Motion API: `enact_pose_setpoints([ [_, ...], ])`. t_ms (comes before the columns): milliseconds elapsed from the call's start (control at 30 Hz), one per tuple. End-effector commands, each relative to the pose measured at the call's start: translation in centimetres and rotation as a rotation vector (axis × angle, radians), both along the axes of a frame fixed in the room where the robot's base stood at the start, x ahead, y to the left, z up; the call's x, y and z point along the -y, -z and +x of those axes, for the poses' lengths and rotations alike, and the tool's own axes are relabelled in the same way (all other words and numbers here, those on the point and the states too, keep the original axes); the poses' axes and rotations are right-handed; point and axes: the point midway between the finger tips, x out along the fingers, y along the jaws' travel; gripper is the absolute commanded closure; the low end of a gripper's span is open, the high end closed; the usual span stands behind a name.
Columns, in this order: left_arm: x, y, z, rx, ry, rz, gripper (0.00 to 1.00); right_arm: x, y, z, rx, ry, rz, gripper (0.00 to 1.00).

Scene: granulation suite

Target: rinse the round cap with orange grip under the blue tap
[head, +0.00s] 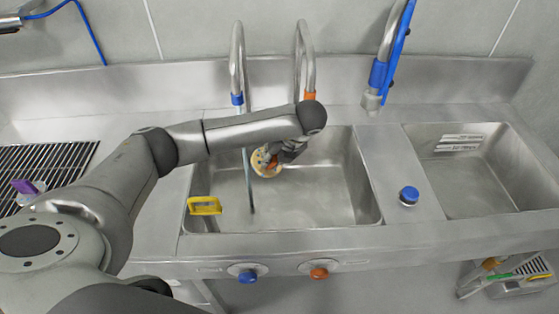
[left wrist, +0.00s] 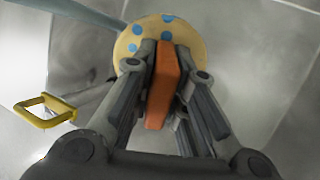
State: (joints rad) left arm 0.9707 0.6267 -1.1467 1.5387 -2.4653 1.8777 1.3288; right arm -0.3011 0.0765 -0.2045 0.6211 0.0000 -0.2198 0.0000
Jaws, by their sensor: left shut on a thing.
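The round cap (head: 264,162) is pale yellow-tan, with blue spots on its face that show clearly in the left wrist view (left wrist: 190,31). My left gripper (head: 274,161) is shut on its orange grip (left wrist: 163,85) and holds the cap over the left basin. The blue tap (head: 237,99) is the left spout, with a blue ring. A thin bluish water stream (head: 249,185) runs from it into the basin, close along the cap's left edge. I cannot tell whether the water touches the cap. My right gripper is not in view.
An orange-ringed tap (head: 309,95) stands right of the blue one. A blue-hosed sprayer (head: 378,78) hangs farther right. A yellow handle (head: 204,206) sits at the left basin's front-left rim. Blue (head: 248,276) and orange (head: 319,272) knobs are on the front. The right basin (head: 470,190) looks mostly empty.

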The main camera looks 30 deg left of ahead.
Motion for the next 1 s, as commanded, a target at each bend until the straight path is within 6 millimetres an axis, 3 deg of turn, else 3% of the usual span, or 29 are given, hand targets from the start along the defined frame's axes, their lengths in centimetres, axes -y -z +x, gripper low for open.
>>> enact_pose_setpoints([
  [433, -3.9, 0.8, 0.7, 0.002, -0.003, 0.001, 1.00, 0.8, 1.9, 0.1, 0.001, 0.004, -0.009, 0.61],
  [1000, -4.5, 0.8, 0.8, 0.001, -0.001, 0.000, 1.00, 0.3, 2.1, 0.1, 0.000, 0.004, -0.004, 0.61],
])
